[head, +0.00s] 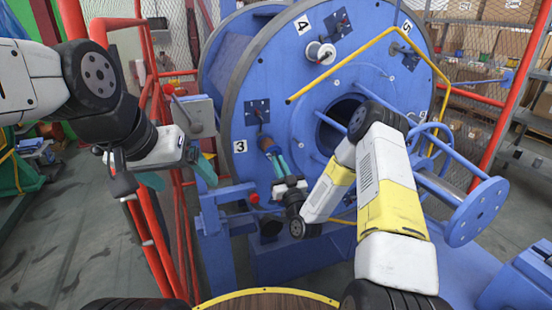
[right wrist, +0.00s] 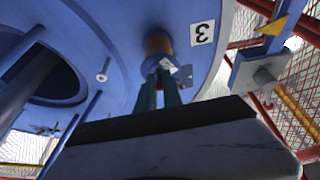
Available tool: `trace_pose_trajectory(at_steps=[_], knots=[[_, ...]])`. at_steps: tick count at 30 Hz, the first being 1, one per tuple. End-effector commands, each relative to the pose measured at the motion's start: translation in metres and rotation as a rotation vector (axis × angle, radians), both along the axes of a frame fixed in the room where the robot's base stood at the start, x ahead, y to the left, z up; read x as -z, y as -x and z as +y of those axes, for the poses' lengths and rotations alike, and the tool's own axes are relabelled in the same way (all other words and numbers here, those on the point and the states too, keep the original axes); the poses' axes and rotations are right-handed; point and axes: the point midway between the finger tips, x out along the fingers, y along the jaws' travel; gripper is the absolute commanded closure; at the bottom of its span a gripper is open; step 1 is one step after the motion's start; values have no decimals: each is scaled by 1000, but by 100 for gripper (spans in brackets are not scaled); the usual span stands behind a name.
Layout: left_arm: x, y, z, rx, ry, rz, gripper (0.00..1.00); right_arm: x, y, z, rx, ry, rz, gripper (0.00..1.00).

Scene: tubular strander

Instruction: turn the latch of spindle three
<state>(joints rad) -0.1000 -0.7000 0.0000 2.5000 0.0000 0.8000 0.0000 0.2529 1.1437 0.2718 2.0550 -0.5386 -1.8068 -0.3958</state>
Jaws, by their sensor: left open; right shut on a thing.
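The blue strander disc carries a number 3 label (head: 240,146), which also shows upside down in the right wrist view (right wrist: 202,33). Spindle three (head: 266,143) is beside it, with a copper-coloured barrel (right wrist: 158,44). My right gripper (head: 275,156) reaches up to its near end. Its teal fingers (right wrist: 159,90) are shut on a small piece there, apparently the latch (right wrist: 166,68), pale with a red part. The fingers hide most of that piece. My left gripper (head: 180,178) is open and empty, left of the disc and apart from it.
Red railings (head: 150,75) and a grey box (head: 193,115) stand near my left arm. A yellow bent bar (head: 345,65) crosses before the disc. A blue flanged reel frame (head: 478,212) juts out at the right, near my right arm. Spindle four (head: 320,52) is higher up.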

Motion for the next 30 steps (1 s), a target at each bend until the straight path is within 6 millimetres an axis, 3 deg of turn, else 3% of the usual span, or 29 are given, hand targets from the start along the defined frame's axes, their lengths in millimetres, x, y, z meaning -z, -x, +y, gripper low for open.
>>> trace_pose_trajectory(at_steps=[12, 29, 30], knots=[[0, 0, 0, 0, 0, 0, 14, 10, -4, 2, 0, -67, -203, 100], [0, 0, 0, 0, 0, 0, 14, 11, -4, 2, -1, -78, -239, 100], [0, 0, 0, 0, 0, 0, 14, 11, -4, 2, -1, -78, -238, 86]])
